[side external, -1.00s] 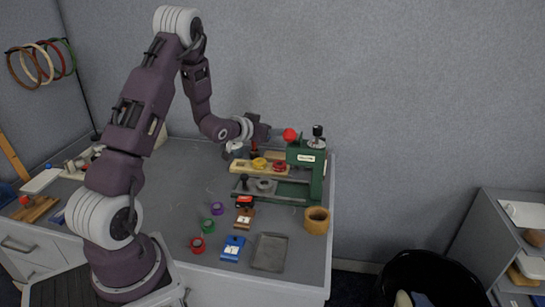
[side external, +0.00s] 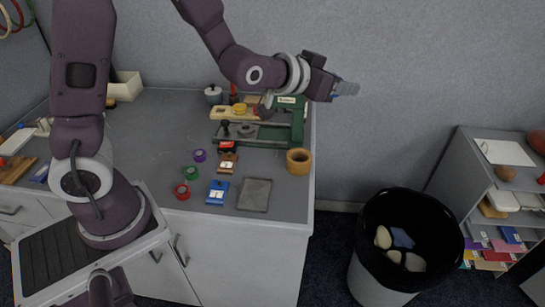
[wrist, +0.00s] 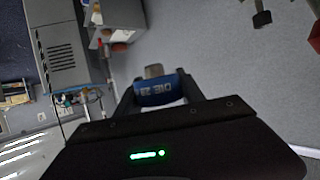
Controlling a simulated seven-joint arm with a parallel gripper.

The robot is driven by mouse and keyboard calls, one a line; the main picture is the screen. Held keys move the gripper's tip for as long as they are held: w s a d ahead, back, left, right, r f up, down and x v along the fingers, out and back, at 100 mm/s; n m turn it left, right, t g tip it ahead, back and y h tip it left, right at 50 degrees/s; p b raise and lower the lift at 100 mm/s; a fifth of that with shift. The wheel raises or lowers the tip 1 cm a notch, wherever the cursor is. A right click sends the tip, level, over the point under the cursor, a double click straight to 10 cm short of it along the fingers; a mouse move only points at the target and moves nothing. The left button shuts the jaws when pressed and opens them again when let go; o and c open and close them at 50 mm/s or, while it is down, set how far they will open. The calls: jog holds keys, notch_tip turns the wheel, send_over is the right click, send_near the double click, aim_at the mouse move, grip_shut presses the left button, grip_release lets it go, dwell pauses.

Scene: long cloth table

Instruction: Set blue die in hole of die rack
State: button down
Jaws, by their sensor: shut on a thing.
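My gripper (side external: 346,88) is raised in the air to the right of the green press, past the table's right edge. In the wrist view it is shut on the blue die (wrist: 158,92), a blue piece with pale lettering and a grey end. Only a sliver of blue shows at the jaws in the side view. A light wooden board (side external: 220,112), which looks like the die rack, lies at the back of the table, left of the press. A yellow round piece (side external: 239,107) sits on it. I cannot make out its empty holes; my arm is near its right end.
The green press (side external: 298,125) and a wooden cup (side external: 299,162) stand at the table's right side. A blue block (side external: 219,192) and a grey tray (side external: 254,195) lie in front. A black bin (side external: 405,240) and a shelf (side external: 465,165) stand right of the table.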

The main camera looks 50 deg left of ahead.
notch_tip(320, 180, up, 5)
jog(key=n+y, duration=0.4)
jog(key=y, duration=0.1)
send_over(250, 123)
notch_tip(250, 123, down, 15)
jog(key=shift+s+d+r+g, duration=0.1)
jog(key=shift+g, duration=0.3)
notch_tip(250, 123, down, 18)
jog(key=shift+r, duration=0.2)
jog(key=shift+f, duration=0.15)
